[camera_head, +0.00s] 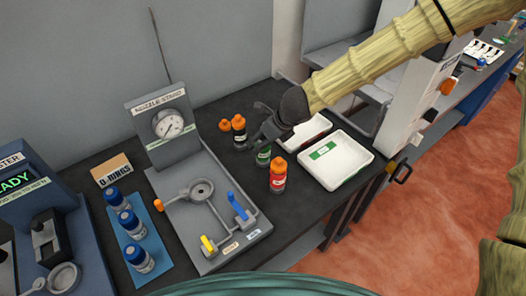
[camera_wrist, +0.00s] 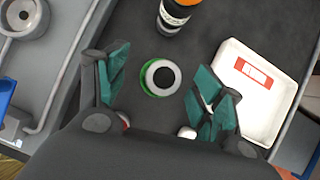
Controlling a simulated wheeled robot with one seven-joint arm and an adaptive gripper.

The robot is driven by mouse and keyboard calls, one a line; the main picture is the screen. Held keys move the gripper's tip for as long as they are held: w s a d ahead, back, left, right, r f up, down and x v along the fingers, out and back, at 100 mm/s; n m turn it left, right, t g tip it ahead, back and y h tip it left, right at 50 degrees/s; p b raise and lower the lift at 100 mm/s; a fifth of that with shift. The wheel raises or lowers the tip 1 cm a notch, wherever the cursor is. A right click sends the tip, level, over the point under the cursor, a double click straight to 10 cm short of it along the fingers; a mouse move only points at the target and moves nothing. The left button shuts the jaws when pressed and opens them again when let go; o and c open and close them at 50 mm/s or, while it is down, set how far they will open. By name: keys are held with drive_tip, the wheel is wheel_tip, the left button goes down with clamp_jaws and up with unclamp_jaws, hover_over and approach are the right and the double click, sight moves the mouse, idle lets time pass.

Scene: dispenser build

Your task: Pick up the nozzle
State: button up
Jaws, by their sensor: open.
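My gripper (camera_head: 258,141) is over the black bench in the head view, to the right of the nozzle stand. In the wrist view its two teal-padded fingers (camera_wrist: 160,72) are spread apart. Between them, below, is a round piece (camera_wrist: 161,78) with a green outer edge, a white ring and a black centre, seen from above. In the head view a dark, green-banded piece (camera_head: 263,158) shows just under the fingers, partly hidden by them. I cannot tell for sure that it is the nozzle. No finger visibly touches it.
An orange-capped bottle (camera_head: 278,176) stands just in front of the gripper, with dark orange-topped bottles (camera_head: 239,130) behind. White trays (camera_head: 355,178) lie to the right. The nozzle stand (camera_head: 181,237) with its gauge and blue-capped bottles (camera_head: 139,256) are to the left.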

sight(263, 159)
drive_tip(key=shift+p+x, duration=0.85)
drive_tip(key=shift+x, duration=1.7)
drive_tip(key=shift+w+d, duration=0.15)
clamp_jaws()
